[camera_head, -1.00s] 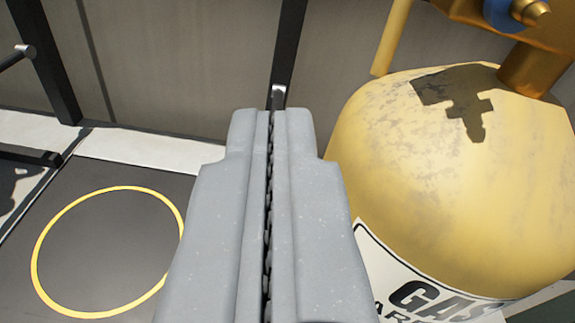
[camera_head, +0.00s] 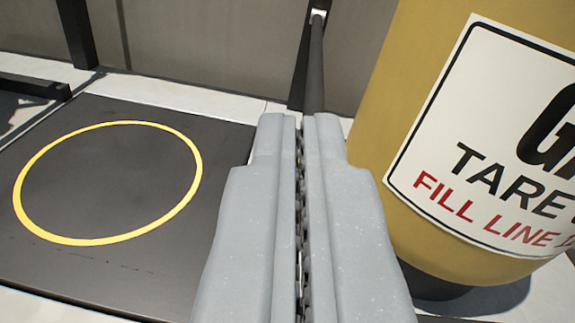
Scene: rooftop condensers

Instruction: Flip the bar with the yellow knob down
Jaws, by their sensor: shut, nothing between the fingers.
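My gripper (camera_head: 298,122) is shut and empty, its grey fingers pointing up the middle of the view. A dark round bar (camera_head: 316,65) runs down from a small bright metal fitting (camera_head: 318,16) on a dark upright and passes behind my fingertips. I cannot tell if the fingers touch it. No yellow knob shows, so I cannot confirm that this is the task's bar; its lower end is hidden behind my gripper.
A yellow gas cylinder (camera_head: 400,105) with a white label stands close on the right. At left, a dark floor plate (camera_head: 85,270) bears a yellow ring. A dark horizontal bar (camera_head: 35,86) sits at far left. A grey wall (camera_head: 200,45) closes the back.

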